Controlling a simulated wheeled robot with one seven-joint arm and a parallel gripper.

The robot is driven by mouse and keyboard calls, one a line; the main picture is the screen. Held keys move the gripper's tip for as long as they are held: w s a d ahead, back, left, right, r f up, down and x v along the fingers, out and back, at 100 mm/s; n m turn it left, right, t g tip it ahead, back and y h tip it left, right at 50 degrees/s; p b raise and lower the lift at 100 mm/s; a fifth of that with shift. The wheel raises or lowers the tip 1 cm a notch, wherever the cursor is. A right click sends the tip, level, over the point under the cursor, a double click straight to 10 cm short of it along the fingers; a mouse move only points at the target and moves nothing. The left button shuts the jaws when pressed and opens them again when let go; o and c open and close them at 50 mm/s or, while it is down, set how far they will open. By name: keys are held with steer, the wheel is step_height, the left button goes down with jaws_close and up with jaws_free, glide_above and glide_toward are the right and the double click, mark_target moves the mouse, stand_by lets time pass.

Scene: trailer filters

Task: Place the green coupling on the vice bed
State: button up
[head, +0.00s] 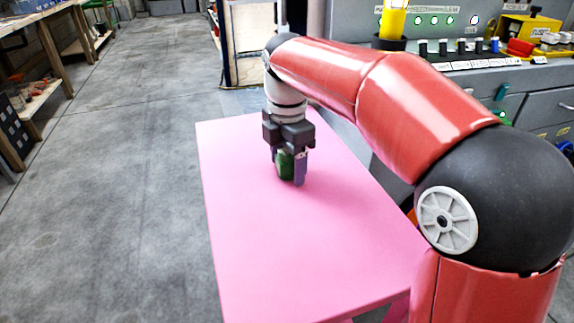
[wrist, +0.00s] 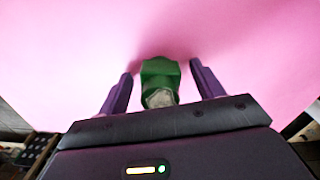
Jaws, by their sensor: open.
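The green coupling (head: 286,165) is on the pink table (head: 260,240), toward its far part. In the wrist view the coupling (wrist: 160,80) shows a green body with a pale grey end facing the camera. My gripper (head: 288,180) points down over it. In the wrist view its two purple fingers (wrist: 160,85) stand open, one on each side of the coupling, with a gap on both sides. In the head view the fingers partly hide the coupling. I cannot make out a vice bed in either view.
The pink table top is otherwise bare. A grey workbench (head: 470,85) with a yellow-handled tool (head: 393,20), small parts and a red item (head: 520,47) runs along the right. Wooden shelving (head: 50,50) stands at the left. The grey floor (head: 110,190) left of the table is clear.

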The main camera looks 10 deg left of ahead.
steer(key=c, duration=1.3)
steer(key=shift+o, duration=0.2)
